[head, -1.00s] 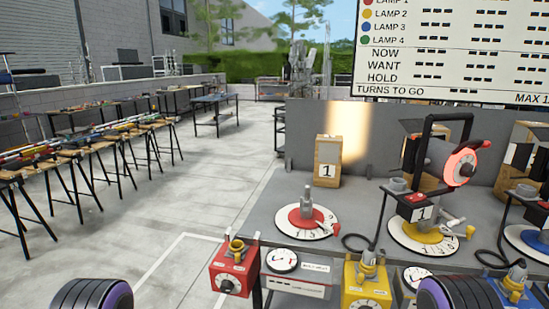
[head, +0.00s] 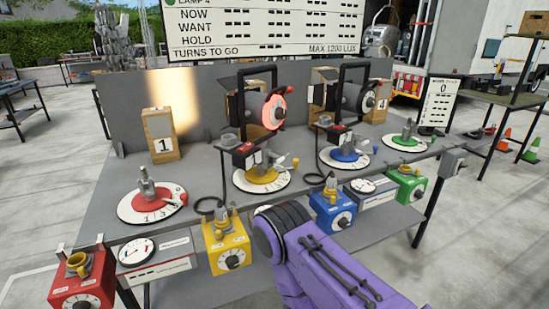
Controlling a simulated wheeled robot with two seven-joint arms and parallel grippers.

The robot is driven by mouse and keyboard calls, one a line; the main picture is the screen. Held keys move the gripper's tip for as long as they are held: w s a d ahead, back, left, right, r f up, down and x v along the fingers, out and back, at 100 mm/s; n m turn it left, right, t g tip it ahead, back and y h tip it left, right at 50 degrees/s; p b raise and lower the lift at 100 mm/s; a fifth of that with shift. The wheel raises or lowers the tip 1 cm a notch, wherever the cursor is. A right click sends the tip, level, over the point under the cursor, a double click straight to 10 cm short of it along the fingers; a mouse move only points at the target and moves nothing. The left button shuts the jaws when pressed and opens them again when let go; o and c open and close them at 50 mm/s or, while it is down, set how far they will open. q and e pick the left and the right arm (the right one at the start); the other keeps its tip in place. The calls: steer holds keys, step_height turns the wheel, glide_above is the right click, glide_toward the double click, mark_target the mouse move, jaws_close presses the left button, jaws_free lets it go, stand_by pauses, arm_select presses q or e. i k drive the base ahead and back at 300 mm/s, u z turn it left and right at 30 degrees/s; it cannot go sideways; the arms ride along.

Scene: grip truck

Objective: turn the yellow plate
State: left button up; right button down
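The yellow plate (head: 264,178) is a round disc with a yellow centre and a white numbered rim, lying on the grey bench. A lamp (head: 266,108) with a glowing reddish front stands over it in a black yoke. A small pale handle with a yellowish knob (head: 295,162) is at the plate's right edge. Neither gripper is in view.
The bench (head: 200,215) also carries a red plate (head: 172,193) at left, a blue plate (head: 345,155) and a green plate (head: 404,142) at right. A yellow control box (head: 227,255) hangs at the front edge. A score board (head: 250,30) stands behind.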

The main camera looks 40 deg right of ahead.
mark_target(263, 173)
steer(key=z, duration=1.1)
